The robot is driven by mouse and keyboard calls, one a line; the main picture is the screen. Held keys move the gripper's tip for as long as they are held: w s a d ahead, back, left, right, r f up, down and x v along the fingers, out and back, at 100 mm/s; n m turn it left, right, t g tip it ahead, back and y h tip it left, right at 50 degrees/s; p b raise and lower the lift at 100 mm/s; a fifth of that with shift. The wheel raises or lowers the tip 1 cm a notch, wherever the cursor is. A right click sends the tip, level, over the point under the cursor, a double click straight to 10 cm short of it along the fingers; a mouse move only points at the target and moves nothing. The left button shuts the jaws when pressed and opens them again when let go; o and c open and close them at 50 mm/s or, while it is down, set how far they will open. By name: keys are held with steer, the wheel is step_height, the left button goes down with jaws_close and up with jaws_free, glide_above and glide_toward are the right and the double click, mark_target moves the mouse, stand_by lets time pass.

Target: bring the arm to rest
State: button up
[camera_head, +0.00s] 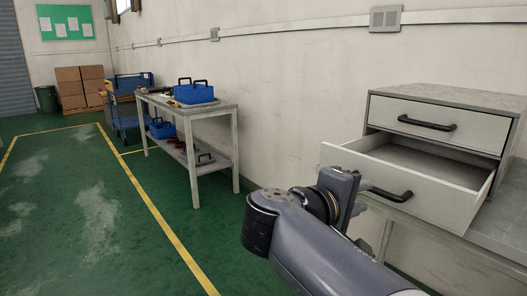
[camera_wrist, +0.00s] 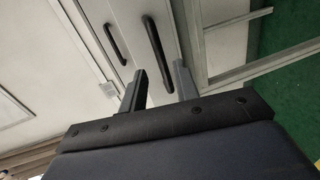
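My gripper (camera_wrist: 159,67) shows in the wrist view with its two dark fingers apart and nothing held between them. In the head view my arm reaches in from the bottom, and my gripper (camera_head: 346,190) is at the left of that handle (camera_head: 391,194). Whether they touch cannot be told. The lower drawer (camera_head: 425,200) is pulled out, and its visible inside looks empty.
The upper drawer (camera_head: 435,123) of the grey cabinet is shut. A workbench (camera_head: 228,106) with a blue toolbox (camera_head: 194,93) stands along the wall to the left. Cardboard boxes (camera_head: 80,86) and a bin (camera_head: 46,98) are at the back. The green floor at left is clear.

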mark_target(376, 192)
steer(key=shift+b+x, duration=0.75)
steer(key=shift+x, duration=3)
